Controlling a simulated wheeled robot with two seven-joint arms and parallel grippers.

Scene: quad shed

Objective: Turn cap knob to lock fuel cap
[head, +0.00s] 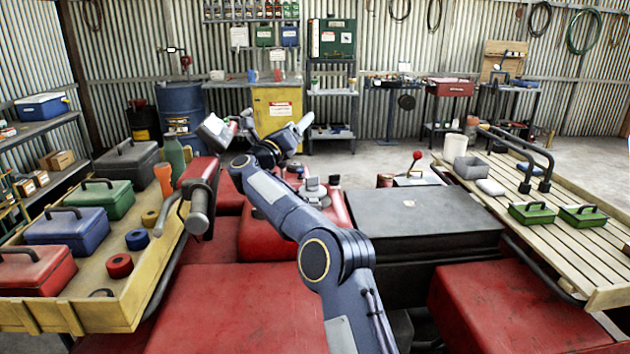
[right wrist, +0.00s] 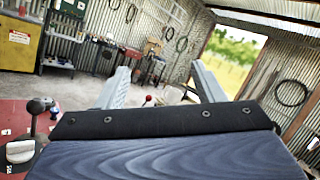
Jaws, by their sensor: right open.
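My right gripper (head: 296,136) is held above the red quad body (head: 235,308), near its front, and points away toward the back of the shed. In the right wrist view its two grey fingers (right wrist: 164,86) stand wide apart with nothing between them. A small grey fitting (head: 313,190) sits on the red body just beyond my right forearm and may be the fuel cap with its knob. It is partly hidden by my arm, and its knob's angle cannot be told. The gripper is apart from it. My left gripper is not in view.
A handlebar grip (head: 198,212) with a lever is at left. A yellow rack (head: 112,312) holds toolboxes, a bottle and tape rolls. A black seat-like box (head: 430,215) lies at right, beside a red-knobbed lever (head: 416,158). A slatted wooden rack (head: 560,250) carries green boxes.

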